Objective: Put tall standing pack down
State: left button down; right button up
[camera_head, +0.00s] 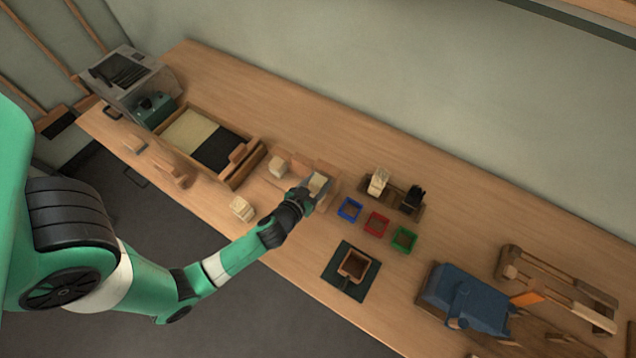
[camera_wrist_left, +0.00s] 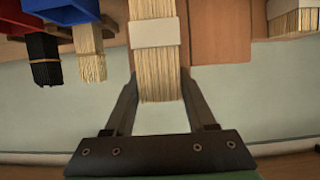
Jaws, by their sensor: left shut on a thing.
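My left gripper (camera_head: 302,197) is shut on a tall pack of pale bristles (camera_head: 318,183) at a wooden stand (camera_head: 270,178) on the bench. In the left wrist view the same pack (camera_wrist_left: 155,65) shows between the two fingers (camera_wrist_left: 160,88), with a white band around it. I cannot tell whether its base touches the wood. Another pale pack (camera_head: 277,167) sits at the left part of the stand; a banded pack shows at the right edge of the wrist view (camera_wrist_left: 297,20). My right gripper is not in view.
Pale (camera_head: 378,181) and black bristles (camera_head: 413,198) stand in a wooden holder to the right. Blue (camera_head: 350,209), red (camera_head: 376,224) and green (camera_head: 404,239) trays lie before them. A pale block (camera_head: 241,208) lies near the front edge. A brown box (camera_head: 347,276) stands on a dark mat.

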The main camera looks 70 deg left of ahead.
pick_arm(q)
jog(key=shift+f, duration=0.15)
jog(key=shift+c, duration=1.1)
grip_release()
jog(key=shift+s+d+r, duration=0.15)
jog(key=shift+r, duration=0.1)
jog(key=b+v, duration=0.1)
jog(key=v, duration=1)
jog(key=shift+s+r, duration=0.15)
jog(key=shift+s, duration=0.1)
